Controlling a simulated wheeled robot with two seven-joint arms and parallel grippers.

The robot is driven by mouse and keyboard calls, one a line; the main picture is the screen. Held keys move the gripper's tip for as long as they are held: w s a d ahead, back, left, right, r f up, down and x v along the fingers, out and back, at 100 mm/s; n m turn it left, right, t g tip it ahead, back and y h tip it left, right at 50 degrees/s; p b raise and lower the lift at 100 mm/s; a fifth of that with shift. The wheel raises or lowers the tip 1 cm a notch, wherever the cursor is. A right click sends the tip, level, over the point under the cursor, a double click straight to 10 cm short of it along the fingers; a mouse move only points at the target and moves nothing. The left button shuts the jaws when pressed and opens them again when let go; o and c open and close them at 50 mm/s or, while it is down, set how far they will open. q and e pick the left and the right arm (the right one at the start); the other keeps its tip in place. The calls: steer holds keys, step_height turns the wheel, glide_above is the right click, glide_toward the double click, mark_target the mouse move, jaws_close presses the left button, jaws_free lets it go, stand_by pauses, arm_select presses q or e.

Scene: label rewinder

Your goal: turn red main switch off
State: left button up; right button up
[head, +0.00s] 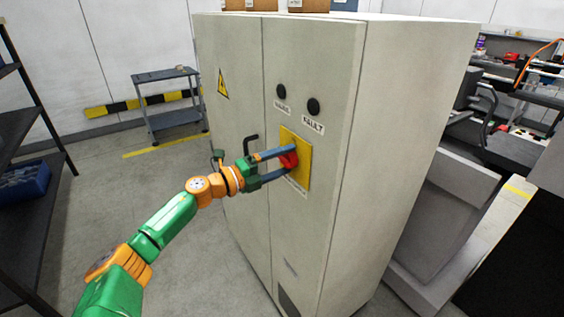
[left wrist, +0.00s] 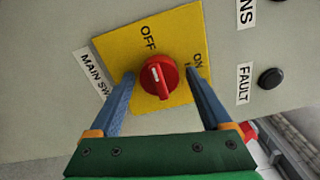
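The red main switch (head: 289,159) is a round knob on a yellow plate (head: 304,151) on the front of a tall beige cabinet. In the left wrist view the red knob (left wrist: 158,77) shows plainly, with the words OFF and ON on the yellow plate (left wrist: 182,28). Its raised ridge, with a white mark, lines up roughly toward OFF. My left gripper (head: 283,162) is at the knob. In the left wrist view its blue fingers (left wrist: 157,82) are open, one on each side of the knob, with gaps showing. My right gripper is in neither view.
The cabinet (head: 395,120) has two dark round lamps (head: 281,91) above the switch and a bent black handle (head: 251,146) to its left. A grey cart (head: 166,76) stands at the back left, dark shelving (head: 40,120) at far left. Floor between is clear.

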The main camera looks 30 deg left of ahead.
arm_select(q)
steer(key=shift+s+a+f+b, duration=0.2)
steer(key=shift+s+b, duration=0.1)
steer(key=shift+s, duration=0.05)
steer(key=b+v, duration=0.2)
steer(key=v, duration=0.4)
steer(key=shift+r, duration=0.2)
